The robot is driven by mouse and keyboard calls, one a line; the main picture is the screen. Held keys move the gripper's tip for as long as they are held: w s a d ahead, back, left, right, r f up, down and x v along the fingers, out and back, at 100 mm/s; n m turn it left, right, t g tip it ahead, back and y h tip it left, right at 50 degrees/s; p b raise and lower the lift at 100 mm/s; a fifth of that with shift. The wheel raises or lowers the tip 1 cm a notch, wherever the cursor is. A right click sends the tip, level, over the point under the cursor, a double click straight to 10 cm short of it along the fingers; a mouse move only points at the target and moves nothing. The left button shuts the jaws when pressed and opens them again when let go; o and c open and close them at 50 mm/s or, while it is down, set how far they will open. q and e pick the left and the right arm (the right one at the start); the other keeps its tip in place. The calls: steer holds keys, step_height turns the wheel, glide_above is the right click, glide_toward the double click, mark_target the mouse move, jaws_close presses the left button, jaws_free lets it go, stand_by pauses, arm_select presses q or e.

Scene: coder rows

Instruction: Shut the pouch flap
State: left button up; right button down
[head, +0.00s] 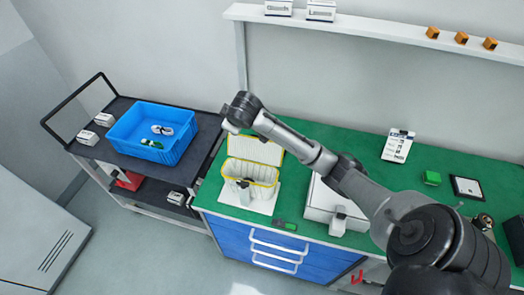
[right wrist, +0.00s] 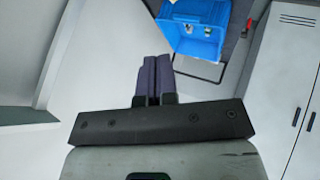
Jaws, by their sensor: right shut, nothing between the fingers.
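The pouch (head: 236,170) is a pale, yellow-rimmed box-like pouch on a white sheet at the left end of the green bench. Its pale, yellow-edged flap (head: 256,149) stands up at the back, so the pouch is open at the top. A small dark clasp or tab shows at its front. My right arm reaches across from the right, its wrist above and behind the flap, apart from it as far as I can tell. My right gripper (right wrist: 153,78) is shut and empty in the right wrist view. The pouch does not show there. My left gripper is not in view.
A dark cart (head: 84,153) with a blue bin (head: 178,149) stands left of the bench. A white case (head: 323,203) is right of the pouch, under my arm. A small dark and green device (head: 285,225) lies near the front edge. A wall shelf (head: 385,29) runs above.

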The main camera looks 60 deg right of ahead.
mark_target(256, 147)
steer(key=s+d+f+n+g+y+b, duration=0.15)
steer(key=s+d+f+y, duration=0.35)
steer(key=d, duration=0.5)
steer(key=s+d+f+n+g+y+b, duration=0.1)
steer(key=s+d+f+g+y+b, duration=0.1)
steer(key=d+y, duration=0.6)
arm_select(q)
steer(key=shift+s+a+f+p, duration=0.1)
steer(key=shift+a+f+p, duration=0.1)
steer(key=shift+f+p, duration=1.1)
arm_select(e)
steer(key=w+a+f+h, duration=0.1)
steer(key=a+f, duration=0.6)
steer(key=a, duration=0.1)
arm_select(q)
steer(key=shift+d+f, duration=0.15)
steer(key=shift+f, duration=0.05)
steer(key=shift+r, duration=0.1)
arm_select(e)
steer(key=shift+w+a+r, duration=0.1)
